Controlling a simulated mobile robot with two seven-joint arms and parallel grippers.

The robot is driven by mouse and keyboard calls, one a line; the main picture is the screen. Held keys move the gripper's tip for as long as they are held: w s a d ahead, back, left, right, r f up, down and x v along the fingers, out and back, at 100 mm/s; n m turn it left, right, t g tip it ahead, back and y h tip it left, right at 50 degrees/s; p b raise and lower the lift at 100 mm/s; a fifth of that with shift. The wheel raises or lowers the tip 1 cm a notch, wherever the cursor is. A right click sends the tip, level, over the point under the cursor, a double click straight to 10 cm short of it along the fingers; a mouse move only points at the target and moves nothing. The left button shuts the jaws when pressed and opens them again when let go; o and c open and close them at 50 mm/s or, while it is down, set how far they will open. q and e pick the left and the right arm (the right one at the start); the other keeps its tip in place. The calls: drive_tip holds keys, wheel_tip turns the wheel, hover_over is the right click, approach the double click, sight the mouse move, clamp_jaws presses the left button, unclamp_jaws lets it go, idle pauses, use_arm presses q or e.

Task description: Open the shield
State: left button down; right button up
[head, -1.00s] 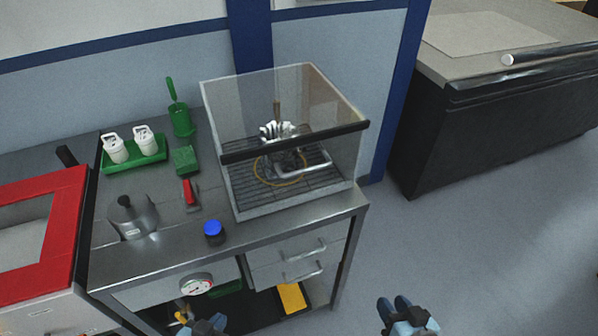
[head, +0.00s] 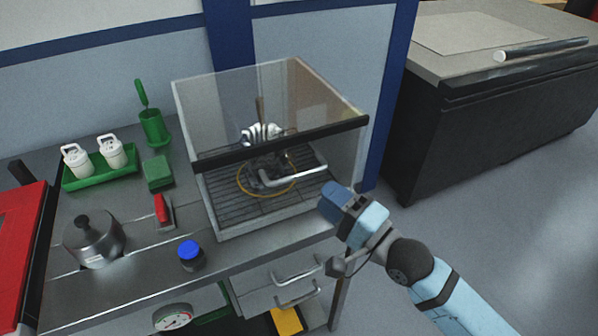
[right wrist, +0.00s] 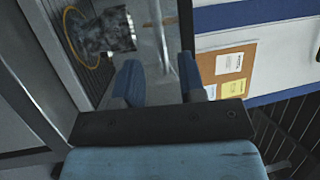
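The clear shield (head: 335,95) is a box-shaped cover, down over a gridded tray (head: 228,205) on the bench. A black bar (head: 290,142) runs along its front upper edge. Behind the shield are a striped metal part (head: 262,133) and a yellow ring (head: 243,183). My right gripper (head: 340,200) is in front of the shield's lower right corner, below the bar's right end and apart from the bar. In the right wrist view its two blue fingers (right wrist: 160,78) stand apart with nothing gripped between them. My left gripper is out of view.
On the bench left of the shield are a steel pot (head: 95,245), a blue-capped jar (head: 191,255), a red-handled tool (head: 162,210) and a green tray (head: 85,180) with white canisters. Drawer handles (head: 297,270) stick out below. Open floor (head: 500,220) lies to the right.

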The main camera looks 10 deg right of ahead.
sight(300, 173)
drive_tip(key=x, duration=0.7)
drive_tip(key=shift+w+a+p, duration=0.2)
drive_tip(key=shift+w+p, duration=0.1)
drive_tip(key=shift+w, duration=0.05)
drive_tip(key=shift+c, duration=0.4)
clamp_jaws()
